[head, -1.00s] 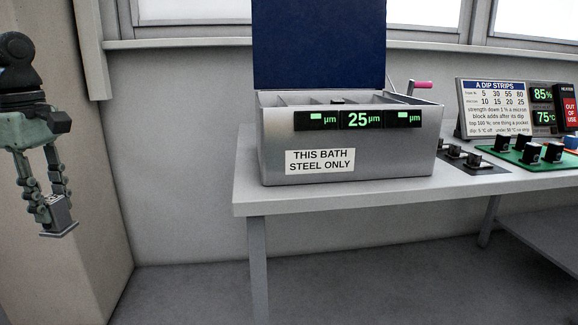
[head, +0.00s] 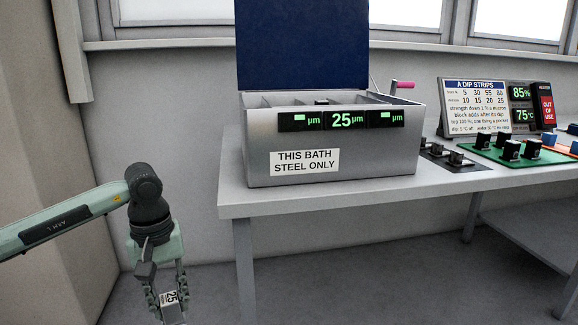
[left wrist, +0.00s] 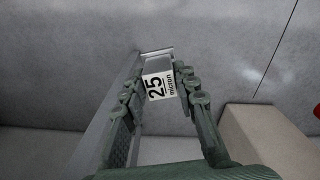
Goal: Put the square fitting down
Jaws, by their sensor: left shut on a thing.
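The square fitting (left wrist: 157,68) is a small grey metal block with a white label reading "25 micron". My left gripper (left wrist: 160,92) is shut on it, one finger on each side, in the left wrist view. In the head view the fitting (head: 169,299) hangs low at the lower left with its label showing, and my left gripper (head: 168,290) points down around it. It is in front of and to the left of the bench, below the bench top. My right gripper is not in view.
A steel bath (head: 343,160) marked "THIS BATH STEEL ONLY" stands on the bench (head: 300,203), its blue lid raised, its display reading 25 µm. To its right are dark blocks on a green mat (head: 484,164) and a sign (head: 474,105). Bare bench shows along the front edge.

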